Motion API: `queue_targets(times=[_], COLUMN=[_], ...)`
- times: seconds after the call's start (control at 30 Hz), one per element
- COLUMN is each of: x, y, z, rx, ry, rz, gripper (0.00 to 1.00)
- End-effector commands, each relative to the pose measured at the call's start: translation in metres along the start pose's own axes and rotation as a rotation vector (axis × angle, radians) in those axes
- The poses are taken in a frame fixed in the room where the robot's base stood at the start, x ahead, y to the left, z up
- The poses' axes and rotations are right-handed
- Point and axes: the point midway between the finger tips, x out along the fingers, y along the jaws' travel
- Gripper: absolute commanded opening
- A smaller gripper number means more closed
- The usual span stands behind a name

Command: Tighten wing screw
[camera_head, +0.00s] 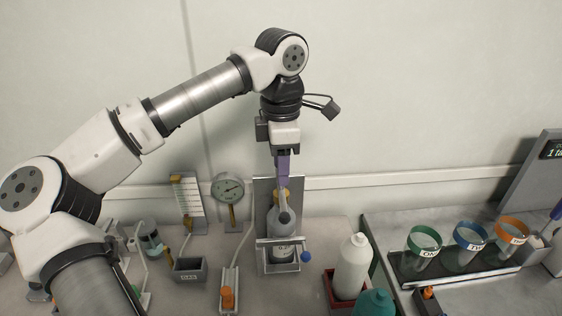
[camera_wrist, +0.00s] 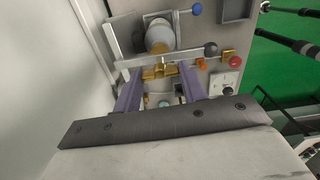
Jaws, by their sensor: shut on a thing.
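A brass wing screw (camera_wrist: 158,71) shows in the wrist view at the fixture's silver bar (camera_wrist: 186,54). My gripper (camera_wrist: 161,73) has purple fingers on either side of it and is shut on it. In the head view my gripper (camera_head: 283,178) points down at the top of the upright fixture (camera_head: 262,186); the screw is mostly hidden there. A grey-white bottle (camera_head: 281,226) stands in the fixture, and its rounded top shows in the wrist view (camera_wrist: 159,36). I cannot tell how far the screw is turned.
A blue-knobbed lever (camera_head: 306,257) is at the fixture's right. A white bottle (camera_head: 352,266) in a red tray stands to the right, near a teal bottle (camera_head: 374,303). A dial gauge (camera_head: 228,188) and a grey bin (camera_head: 189,270) are left. A rack of coloured cups (camera_head: 422,246) is far right.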

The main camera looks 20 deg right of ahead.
Motion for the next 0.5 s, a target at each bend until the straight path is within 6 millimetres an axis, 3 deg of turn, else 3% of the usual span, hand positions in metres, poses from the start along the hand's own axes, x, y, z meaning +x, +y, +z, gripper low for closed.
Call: queue_targets(times=[0.5], x=[-0.0010], y=[0.0001], z=[0.0002], rx=[0.069], ry=[0.000], rz=[0.003], gripper=[0.19])
